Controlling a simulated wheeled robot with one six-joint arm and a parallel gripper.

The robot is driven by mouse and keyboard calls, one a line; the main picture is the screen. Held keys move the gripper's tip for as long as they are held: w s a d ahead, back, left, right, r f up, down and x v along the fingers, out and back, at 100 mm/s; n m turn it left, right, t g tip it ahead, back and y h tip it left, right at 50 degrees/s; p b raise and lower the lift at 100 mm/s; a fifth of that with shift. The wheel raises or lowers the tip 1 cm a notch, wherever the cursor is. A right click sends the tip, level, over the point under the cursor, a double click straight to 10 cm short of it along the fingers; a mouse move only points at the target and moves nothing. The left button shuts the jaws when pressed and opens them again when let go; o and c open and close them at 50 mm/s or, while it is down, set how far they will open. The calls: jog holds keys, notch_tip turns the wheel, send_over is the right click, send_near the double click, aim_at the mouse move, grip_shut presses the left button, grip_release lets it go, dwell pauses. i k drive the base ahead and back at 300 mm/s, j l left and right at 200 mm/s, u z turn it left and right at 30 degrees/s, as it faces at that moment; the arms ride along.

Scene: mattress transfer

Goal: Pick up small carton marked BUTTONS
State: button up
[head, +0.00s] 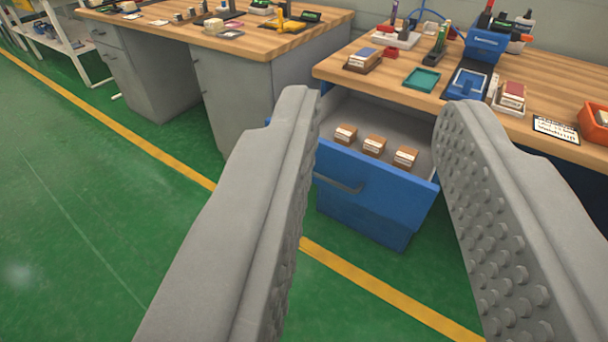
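Three small brown cartons with white labels lie in a row in an open blue drawer (378,191) under the right workbench. They are the left carton (345,134), the middle carton (374,145) and the right carton (405,157). Their labels are too small to read, so I cannot tell which is marked BUTTONS. My gripper (382,105) is open and empty, its two studded grey fingers wide apart in the foreground. In the picture the cartons and drawer show between the fingers, well beyond them. The fingers hide parts of the drawer's sides.
The right workbench (565,75) carries a green tray (422,80), a blue bin, a red bin (595,124) and small boxes above the drawer. A second workbench (325,27) stands at the back left. Green floor with a yellow line (130,137) is clear in front.

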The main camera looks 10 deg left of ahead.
aim_at(405, 158)
jog(key=i+l+u, duration=0.25)
jog(key=l+u, duration=0.15)
jog(key=l, duration=0.6)
jog(key=i+l+u, duration=0.1)
jog(key=l+u, duration=0.25)
jog(key=l, duration=0.6)
jog(key=l+u, duration=0.4)
jog(key=l, duration=0.65)
